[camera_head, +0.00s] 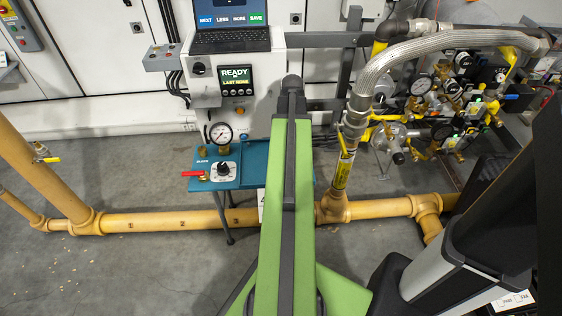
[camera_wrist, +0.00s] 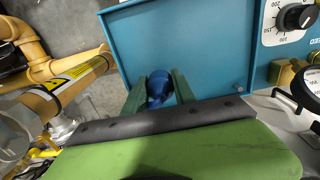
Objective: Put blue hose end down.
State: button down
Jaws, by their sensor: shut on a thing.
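In the wrist view, my gripper (camera_wrist: 160,78) has its two green fingers on either side of the blue hose end (camera_wrist: 158,92) and is shut on it. The hose end shows as a short, rounded blue piece, and its lower part is hidden behind my wrist. It lies in front of the teal panel (camera_wrist: 195,35) of the bench. I cannot tell whether it touches the panel. In the head view, my green arm hides the gripper and the hose end; the teal bench (camera_head: 257,163) shows beside the arm.
The bench carries a pressure gauge (camera_head: 221,133), a black dial (camera_head: 223,170) and a red-handled valve (camera_head: 193,173). A yellow pipe (camera_head: 160,222) runs low across the front. A braided hose (camera_head: 372,78) and dense valve fittings (camera_head: 450,95) stand right. Open floor (camera_head: 130,270) lies left.

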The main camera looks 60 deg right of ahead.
jog(key=w+a+f, duration=0.1)
jog(key=w+a+f+b, duration=0.1)
jog(key=shift+w+a, duration=0.1)
jog(key=shift+w, duration=0.2)
notch_tip(320, 180, down, 4)
jog(key=b, duration=0.4)
jog(key=shift+f, duration=0.25)
jog(key=shift+r, duration=0.25)
jog(key=shift+f, duration=0.2)
jog(key=c, duration=1)
grip_release()
notch_tip(320, 180, up, 12)
jog(key=p, duration=1.2)
jog(key=shift+r, duration=0.2)
